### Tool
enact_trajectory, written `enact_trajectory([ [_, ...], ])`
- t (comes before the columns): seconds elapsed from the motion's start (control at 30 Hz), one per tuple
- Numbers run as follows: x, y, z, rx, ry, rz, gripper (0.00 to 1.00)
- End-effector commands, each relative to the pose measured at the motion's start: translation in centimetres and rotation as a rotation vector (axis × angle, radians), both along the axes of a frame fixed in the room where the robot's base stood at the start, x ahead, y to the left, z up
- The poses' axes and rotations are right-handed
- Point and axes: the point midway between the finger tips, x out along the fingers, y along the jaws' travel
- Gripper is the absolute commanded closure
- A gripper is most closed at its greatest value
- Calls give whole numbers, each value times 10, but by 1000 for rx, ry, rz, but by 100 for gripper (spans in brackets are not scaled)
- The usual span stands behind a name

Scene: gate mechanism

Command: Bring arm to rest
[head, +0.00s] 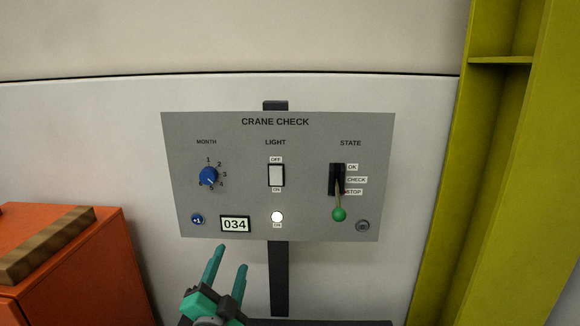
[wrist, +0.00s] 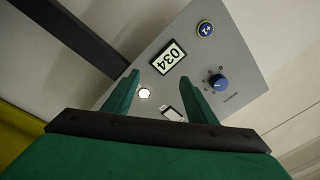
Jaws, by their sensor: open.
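My gripper (head: 229,262) is open and empty, below the lower edge of the control panel in the head view. In the wrist view its two green fingers (wrist: 162,95) stand apart with the panel beyond them. The grey CRANE CHECK panel (head: 300,148) carries a blue MONTH knob (head: 208,176), a white LIGHT rocker switch (head: 276,176) and a STATE lever with a green ball (head: 338,214) hanging low by STOP. The display (head: 235,224) reads 034.
A dark post (head: 278,280) holds the panel in front of a pale wall. An orange cabinet (head: 80,260) with a wooden block (head: 45,245) on it stands at the left. A yellow-green steel column (head: 490,160) rises at the right. The panel also has a blue +1 button (head: 197,219).

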Motion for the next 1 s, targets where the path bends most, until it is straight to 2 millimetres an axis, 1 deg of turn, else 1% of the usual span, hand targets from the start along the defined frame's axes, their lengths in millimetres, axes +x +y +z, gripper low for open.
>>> enact_trajectory([
  [0.03, -4, -7, -18, -54, 7, 0, 48],
  [0.1, -10, -16, -39, -126, 10, 4, 48],
  [0.27, -29, -35, -85, -279, 22, 20, 48],
  [0.4, -51, -51, -126, -398, 38, 37, 48],
  [0.47, -62, -58, -142, -445, 47, 45, 48],
  [0.6, -91, -74, -180, -546, 67, 67, 48],
  [0.77, -130, -91, -217, -643, 94, 93, 48],
  [0.9, -168, -104, -247, -716, 122, 114, 48],
  [0.97, -185, -109, -258, -743, 134, 122, 48],
  [1.0, -197, -112, -265, -758, 142, 128, 48],
])
